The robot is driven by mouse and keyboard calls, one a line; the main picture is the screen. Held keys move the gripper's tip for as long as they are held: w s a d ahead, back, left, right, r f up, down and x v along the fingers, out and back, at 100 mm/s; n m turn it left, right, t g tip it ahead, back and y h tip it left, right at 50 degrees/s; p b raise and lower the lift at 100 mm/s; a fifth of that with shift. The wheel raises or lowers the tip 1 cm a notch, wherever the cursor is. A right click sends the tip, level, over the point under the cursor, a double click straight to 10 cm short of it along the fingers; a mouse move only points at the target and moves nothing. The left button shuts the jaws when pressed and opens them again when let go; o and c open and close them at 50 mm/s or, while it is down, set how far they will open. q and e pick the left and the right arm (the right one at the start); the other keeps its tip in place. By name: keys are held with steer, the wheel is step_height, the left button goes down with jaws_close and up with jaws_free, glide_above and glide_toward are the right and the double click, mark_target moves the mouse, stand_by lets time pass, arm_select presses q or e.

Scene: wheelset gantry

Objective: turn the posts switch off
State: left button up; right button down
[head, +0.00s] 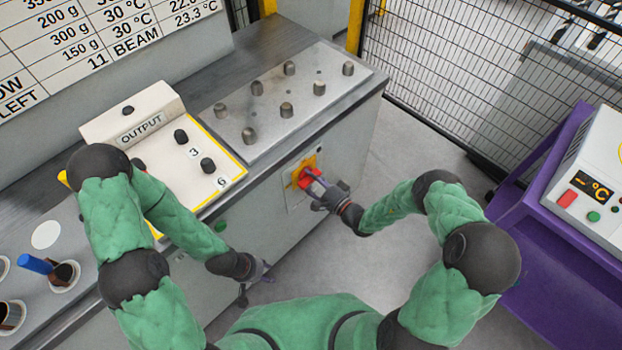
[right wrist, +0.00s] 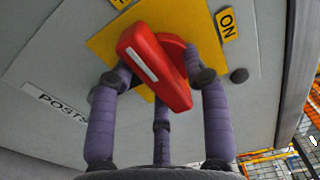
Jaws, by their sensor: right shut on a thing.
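The posts switch is a red rotary handle (right wrist: 154,68) on a yellow plate (right wrist: 110,45), with a "POSTS" label (right wrist: 56,102) beside it. In the right wrist view the handle lies slanted, upper left to lower right. An "ON" tag (right wrist: 227,22) is at the plate's upper right; another tag at the top edge is cut off. In the head view the switch (head: 311,177) is on the cabinet's front. My right gripper (head: 321,184) is shut on the handle, fingers at both sides of it. My left gripper (head: 267,274) is low before the cabinet, away from the switch; its fingers are unclear.
The cabinet top carries a metal plate (head: 330,88) with several short posts and an OUTPUT panel (head: 203,190) with black knobs. A green button (head: 220,226) is on the cabinet's front. A purple stand (head: 540,250) is at right, with a mesh fence (head: 450,75) behind. Grey floor lies between.

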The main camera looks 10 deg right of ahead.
steer(key=shift+s+a+f, duration=0.15)
steer(key=shift+s+f, duration=0.15)
steer(key=shift+f, duration=0.1)
steer(key=c, duration=0.9)
jaws_free()
steer(key=shift+w+r, duration=0.1)
steer(key=shift+w, duration=0.05)
steer(key=shift+w+r, duration=0.1)
steer(key=shift+d, duration=0.2)
steer(key=v, duration=1.2)
steer(key=shift+a, duration=0.1)
